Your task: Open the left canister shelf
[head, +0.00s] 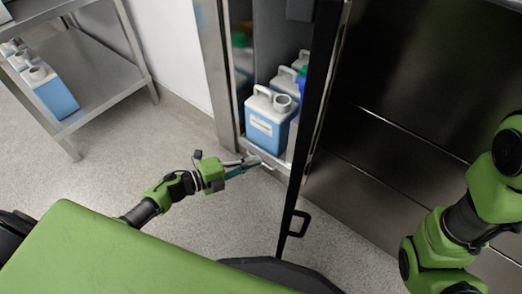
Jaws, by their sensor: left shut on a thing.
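The left canister shelf (251,150) is low in the open tall cabinet, with blue-and-white canisters (267,121) standing on it. Its small metal handle (268,166) is at the front edge. My left gripper (254,161) reaches in from the left and is shut on this handle. The fingertips are small in the picture and partly cover the handle. The rear of the shelf is hidden behind the canisters and the door. My right arm shows at the right edge, but its gripper is out of view.
The open dark cabinet door (307,136) stands edge-on just right of the canisters, with a black handle (298,223) low on it. A steel rack (106,83) with canisters (51,91) stands at upper left. Grey floor (160,128) between rack and cabinet is clear.

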